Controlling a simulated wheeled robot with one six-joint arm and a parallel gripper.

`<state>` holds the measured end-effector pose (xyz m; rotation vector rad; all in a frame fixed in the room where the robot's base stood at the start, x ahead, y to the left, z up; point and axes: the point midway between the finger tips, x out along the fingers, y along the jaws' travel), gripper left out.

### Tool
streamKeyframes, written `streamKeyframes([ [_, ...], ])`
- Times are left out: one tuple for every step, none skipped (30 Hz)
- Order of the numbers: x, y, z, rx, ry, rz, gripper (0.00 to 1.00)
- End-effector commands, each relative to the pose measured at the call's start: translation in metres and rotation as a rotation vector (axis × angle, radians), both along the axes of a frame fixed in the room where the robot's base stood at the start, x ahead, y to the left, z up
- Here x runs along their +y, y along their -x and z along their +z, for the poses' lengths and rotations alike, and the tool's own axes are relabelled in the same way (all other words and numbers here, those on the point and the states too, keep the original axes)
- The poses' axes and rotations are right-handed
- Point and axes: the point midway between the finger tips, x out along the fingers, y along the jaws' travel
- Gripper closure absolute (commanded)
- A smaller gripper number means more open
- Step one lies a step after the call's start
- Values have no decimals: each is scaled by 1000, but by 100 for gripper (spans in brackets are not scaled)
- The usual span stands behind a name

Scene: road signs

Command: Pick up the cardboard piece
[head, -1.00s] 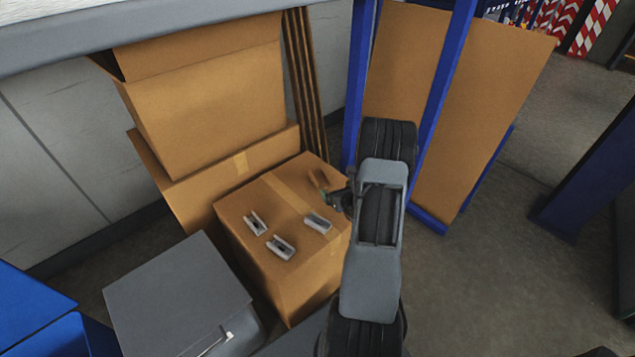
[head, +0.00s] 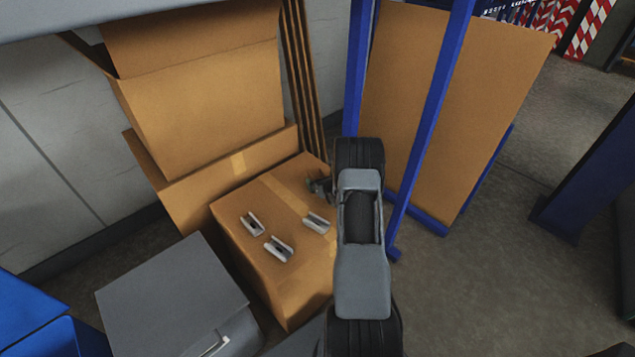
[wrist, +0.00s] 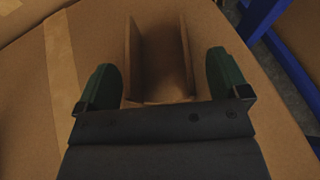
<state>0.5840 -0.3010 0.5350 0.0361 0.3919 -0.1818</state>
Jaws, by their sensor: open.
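The cardboard piece (wrist: 133,58) is a brown channel with two upright walls, standing on top of a large cardboard box (head: 285,262). In the wrist view my gripper (wrist: 160,82) is open, with one green finger outside each wall and a gap on both sides. The near end of the piece reaches the dark gripper body in the picture, and I cannot tell if they touch. In the head view my gripper (head: 318,186) is over the right rear of the box top, and the piece is mostly hidden there.
Several grey metal clips, one of them (head: 279,249) near the front, lie on the box left of my gripper. A grey bin (head: 172,295) stands at left. More cardboard boxes (head: 200,110) are stacked behind. A blue rack (head: 432,110) with cardboard sheets stands close at right.

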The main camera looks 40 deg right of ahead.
Motion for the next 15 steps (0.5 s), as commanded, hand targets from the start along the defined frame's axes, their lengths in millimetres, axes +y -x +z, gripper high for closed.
streamKeyframes([
  [0,-3,-2,0,0,0,6],
  [-1,-4,-3,0,-1,0,6],
  [-1,-5,-3,0,-1,0,6],
  [-1,-6,-3,0,-1,0,6],
  [-1,-6,-3,0,-1,0,6],
  [-1,-6,-3,0,-1,0,6],
  [-1,-6,-2,0,-1,0,6],
  [-1,-6,-2,0,-1,0,6],
  [-1,-6,-2,0,-1,0,6],
  [-1,-6,-2,0,0,0,6],
  [-1,-6,-2,0,0,0,9],
  [-1,-6,-2,0,0,0,13],
  [-1,-6,-2,0,0,0,16],
  [-1,-6,-2,0,0,0,19],
  [-1,-6,-2,0,0,0,23],
])
